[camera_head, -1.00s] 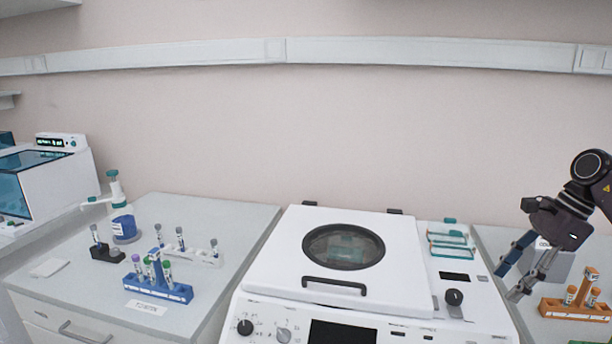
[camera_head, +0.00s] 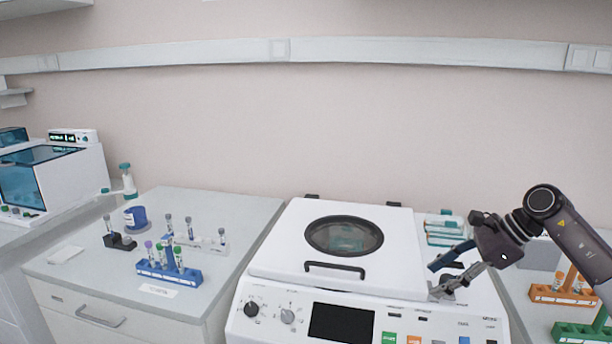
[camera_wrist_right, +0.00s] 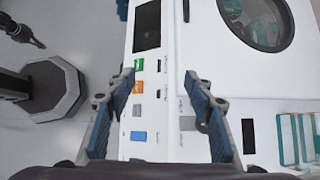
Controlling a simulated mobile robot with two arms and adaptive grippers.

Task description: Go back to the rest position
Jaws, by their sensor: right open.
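My right gripper (camera_head: 434,280) is over the right part of the white centrifuge (camera_head: 265,265), near its front panel. Its blue-padded fingers are apart with nothing between them. In the right wrist view the open fingers (camera_wrist_right: 158,85) frame the panel of the centrifuge (camera_wrist_right: 170,120) with its coloured buttons; whether they touch it I cannot tell. In the same view a dark piece, apparently my left gripper (camera_wrist_right: 22,32), shows at the top left, too small to read its jaws. It is out of the head view.
A blue tube rack (camera_head: 185,275) and a black holder (camera_head: 120,242) stand on the left bench. An orange rack (camera_head: 548,294) and a green rack (camera_head: 570,331) stand at the right. The centrifuge lid (camera_head: 280,262) is closed. Air above the benches is clear.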

